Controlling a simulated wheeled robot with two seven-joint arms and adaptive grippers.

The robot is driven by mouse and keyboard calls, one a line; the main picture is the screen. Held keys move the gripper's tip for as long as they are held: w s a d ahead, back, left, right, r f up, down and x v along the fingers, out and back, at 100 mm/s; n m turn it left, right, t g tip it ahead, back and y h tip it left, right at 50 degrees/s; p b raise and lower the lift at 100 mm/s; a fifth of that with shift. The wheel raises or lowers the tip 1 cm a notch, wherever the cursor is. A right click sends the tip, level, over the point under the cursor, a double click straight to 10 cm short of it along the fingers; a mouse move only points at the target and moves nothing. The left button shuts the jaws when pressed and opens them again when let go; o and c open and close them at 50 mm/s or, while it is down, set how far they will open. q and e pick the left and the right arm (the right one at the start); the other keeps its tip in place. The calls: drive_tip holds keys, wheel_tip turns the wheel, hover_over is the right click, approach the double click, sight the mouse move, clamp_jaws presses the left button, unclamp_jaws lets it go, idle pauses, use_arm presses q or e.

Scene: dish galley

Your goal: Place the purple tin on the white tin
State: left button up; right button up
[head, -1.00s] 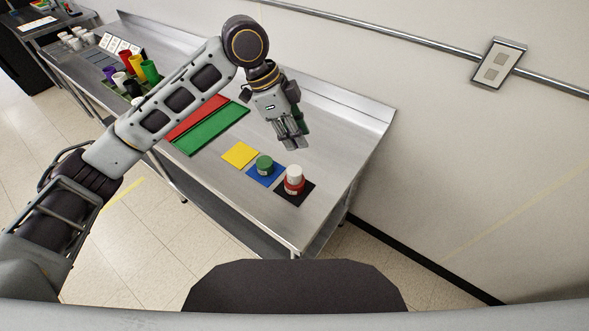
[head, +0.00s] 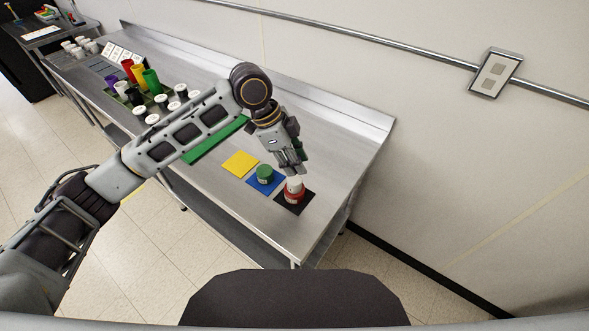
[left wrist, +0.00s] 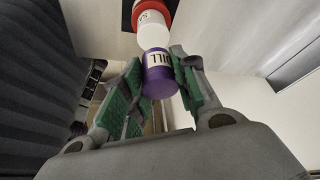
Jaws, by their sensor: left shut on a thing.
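My left gripper (head: 291,167) is shut on the purple tin (left wrist: 160,80), whose label shows between the green finger pads in the left wrist view. In the head view I cannot make out the purple tin. The white tin (head: 295,184) stands on a red tin (head: 293,197) on the black square (head: 301,207). My left gripper is just above this stack. In the left wrist view the white tin (left wrist: 153,36) lies right beyond the purple tin's end; I cannot tell whether they touch. My right gripper is not in view.
A green tin (head: 265,173) sits on a blue square (head: 266,187), beside an empty yellow square (head: 241,162). Farther left are a green strip (head: 210,145) and a rack with coloured cups (head: 151,80). The wall (head: 430,120) is behind the counter.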

use_arm(q)
drive_tip(key=shift+f, duration=0.1)
drive_tip(key=shift+f, duration=1.8)
drive_tip(key=o, duration=1)
drive_tip(key=shift+f, duration=0.1)
drive_tip(key=shift+v, duration=6.15)
